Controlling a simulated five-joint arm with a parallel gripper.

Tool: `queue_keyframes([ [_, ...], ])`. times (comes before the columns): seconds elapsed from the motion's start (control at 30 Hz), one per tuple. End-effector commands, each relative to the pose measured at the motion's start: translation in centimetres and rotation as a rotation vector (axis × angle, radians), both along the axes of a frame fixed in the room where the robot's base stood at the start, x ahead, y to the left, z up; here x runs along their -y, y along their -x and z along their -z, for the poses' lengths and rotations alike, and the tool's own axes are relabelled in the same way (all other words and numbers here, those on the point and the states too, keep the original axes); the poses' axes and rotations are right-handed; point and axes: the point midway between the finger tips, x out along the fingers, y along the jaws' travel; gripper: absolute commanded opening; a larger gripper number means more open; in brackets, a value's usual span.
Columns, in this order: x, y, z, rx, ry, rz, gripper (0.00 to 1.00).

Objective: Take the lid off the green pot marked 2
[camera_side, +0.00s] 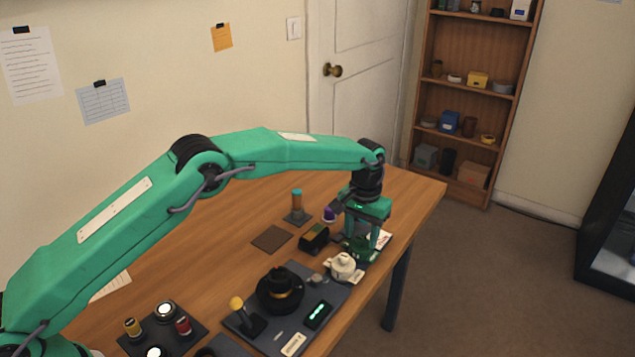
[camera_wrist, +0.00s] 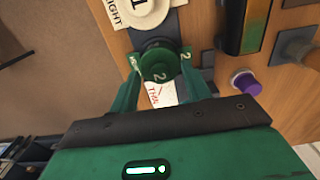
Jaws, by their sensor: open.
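The green pot marked 2 (camera_wrist: 171,77) is in the wrist view at upper middle, with its round lid (camera_wrist: 156,62) on top. In the side view the green pot (camera_side: 361,250) stands near the far right end of the table, partly hidden by my gripper. My gripper (camera_side: 367,238) points down over it. In the wrist view my open gripper (camera_wrist: 160,80) has one green finger on each side of the lid. I cannot tell whether the fingers touch it.
A white pot (camera_side: 342,266) stands close beside the green pot. A black box (camera_side: 314,238) and a purple-topped thing (camera_side: 329,214) are near on the other side. A dark mat (camera_side: 270,340) holds a black round device (camera_side: 280,290). A brown pad (camera_side: 271,239) lies flat.

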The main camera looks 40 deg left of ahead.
Motion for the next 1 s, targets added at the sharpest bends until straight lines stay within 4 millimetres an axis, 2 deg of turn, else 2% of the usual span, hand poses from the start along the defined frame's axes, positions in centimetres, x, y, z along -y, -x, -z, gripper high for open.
queue_keyframes([
  [0.27, 0.00, 0.01, -0.04, 0.000, 0.000, 0.000, 0.46],
  [0.5, 0.00, 0.01, -0.04, 0.000, 0.000, 0.000, 0.00],
  [0.83, 0.00, -0.01, -0.18, 0.000, 0.000, 0.000, 0.00],
  [1.0, 0.00, -0.02, -0.90, 0.000, 0.000, 0.000, 0.00],
])
